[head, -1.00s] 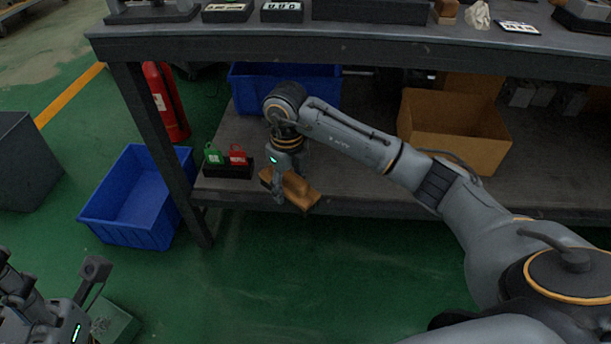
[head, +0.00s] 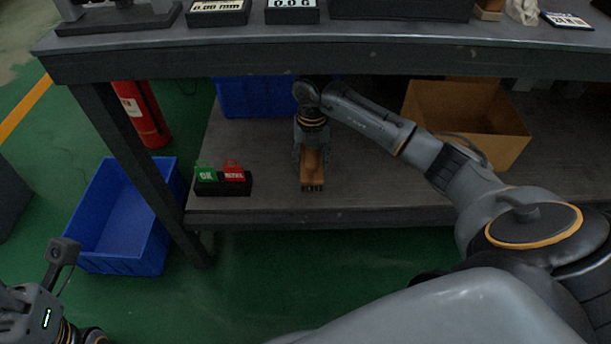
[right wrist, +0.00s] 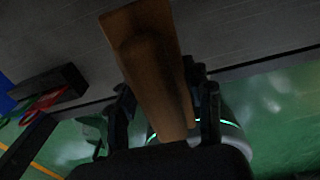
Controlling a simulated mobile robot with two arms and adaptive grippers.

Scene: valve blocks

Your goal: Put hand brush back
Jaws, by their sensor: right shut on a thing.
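The hand brush (head: 312,168) is brown, with bristles at its near lower end. In the head view it is at the lower shelf (head: 400,195) of the workbench, near the shelf's front edge. My right gripper (head: 312,150) is shut on the brush, whose long brown body also shows between the fingers in the right wrist view (right wrist: 150,65). I cannot tell whether the brush touches the shelf. My left gripper is out of frame; only part of my left arm shows at the lower left.
A black holder (head: 222,187) with green and red tags stands left of the brush. A blue bin (head: 255,98) and a cardboard box (head: 470,120) are further back on the shelf. Another blue bin (head: 120,265) and a fire extinguisher (head: 140,112) are on the floor. The bench top overhangs.

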